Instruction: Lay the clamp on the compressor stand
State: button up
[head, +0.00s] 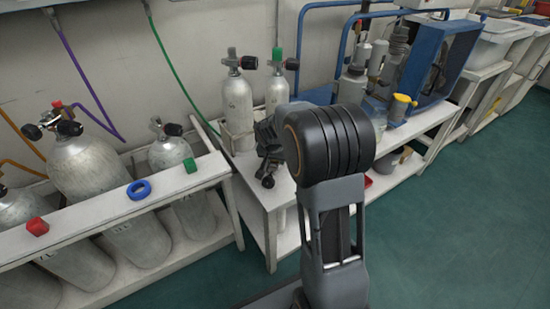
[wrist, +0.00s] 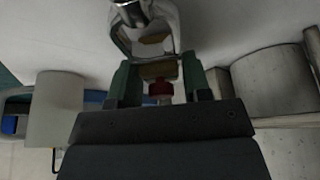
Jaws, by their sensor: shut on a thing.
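My gripper (wrist: 158,72) is shut on a pale metal clamp (wrist: 173,32) in the wrist view. The clamp is a loop-shaped frame with a shiny metal part at its top. A small red part (wrist: 160,88) shows between the green-grey fingers. In the head view my gripper (head: 267,160) is dark and partly hidden behind my arm, over the small white table. The clamp cannot be made out clearly there. The compressor stand (head: 432,118) is the long white bench at the right, bearing the blue compressor (head: 451,62) and grey machine parts.
Two small cylinders (head: 237,101) stand at the back of the white table. Large cylinders (head: 88,165) stand in a white rack at the left, with a blue ring (head: 139,189) and a red block (head: 37,227) on its rail. A yellow-topped item (head: 401,104) occupies the stand's front. Green floor (head: 470,200) is clear at the right.

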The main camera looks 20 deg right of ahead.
jog(key=shift+f, duration=0.15)
jog(key=o, duration=1.3)
jog(key=p+v, duration=0.5)
jog(key=v, duration=0.9)
jog(key=s+a+r+n+y+p, duration=0.1)
jog(key=s+a+r+n+p, duration=0.1)
jog(key=s+r+p, duration=0.4)
jog(key=s+a+r+n+y+p, duration=0.1)
jog(key=s+a+r+n+p, duration=0.2)
jog(key=r+p, duration=1.2)
jog(key=s+a+r+n+p, duration=0.2)
jog(key=s+a+r+p, duration=0.1)
jog(key=s+r+p, duration=0.6)
jog(key=shift+s+r+n+y+p, duration=0.2)
jog(key=shift+r+p, duration=0.35)
jog(key=shift+r, duration=0.25)
jog(key=shift+s+r+n+y+p, duration=0.1)
jog(key=shift+r+n+y+p, duration=0.1)
jog(key=shift+r+p, duration=0.5)
